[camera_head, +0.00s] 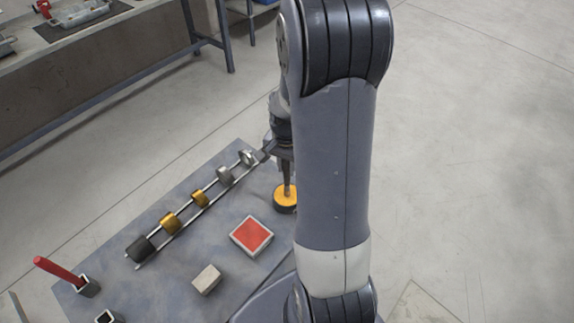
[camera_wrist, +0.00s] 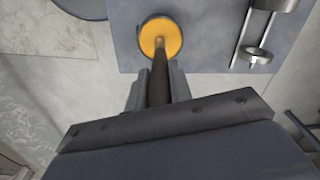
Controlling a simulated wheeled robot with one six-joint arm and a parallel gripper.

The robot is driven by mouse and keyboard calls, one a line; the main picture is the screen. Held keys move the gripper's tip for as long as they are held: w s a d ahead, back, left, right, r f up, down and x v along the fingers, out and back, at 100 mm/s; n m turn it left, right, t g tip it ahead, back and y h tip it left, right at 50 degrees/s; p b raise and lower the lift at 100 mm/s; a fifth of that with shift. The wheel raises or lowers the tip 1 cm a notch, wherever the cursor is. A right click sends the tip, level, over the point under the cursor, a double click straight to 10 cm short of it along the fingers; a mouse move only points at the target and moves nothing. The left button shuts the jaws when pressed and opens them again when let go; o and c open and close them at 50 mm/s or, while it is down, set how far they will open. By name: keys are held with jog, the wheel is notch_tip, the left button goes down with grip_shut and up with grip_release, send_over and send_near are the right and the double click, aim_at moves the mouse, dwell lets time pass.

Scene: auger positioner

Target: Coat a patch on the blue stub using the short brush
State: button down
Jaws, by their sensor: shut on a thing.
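My gripper (camera_head: 283,160) is shut on a brush (camera_wrist: 158,78) with a dark shaft, which I take to be the short brush. The wrist view shows the fingers (camera_wrist: 157,86) on both sides of the shaft. The brush points down at a round black pot with a yellow top (camera_head: 287,198), also in the wrist view (camera_wrist: 160,29). The tip meets the yellow surface; I cannot tell how deep. Several round stubs sit along a rail (camera_head: 190,218): a black one (camera_head: 140,249), gold ones (camera_head: 171,223) and grey ones (camera_head: 226,175). I see no clearly blue stub.
A white square tray with a red inside (camera_head: 252,237) and a pale block (camera_head: 206,280) are on the grey table. A small holder (camera_head: 108,317) is near the bottom edge. My arm hides the table's right side.

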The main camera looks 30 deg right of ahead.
jog(key=shift+r+p, duration=2.65)
jog(key=shift+r, duration=0.8)
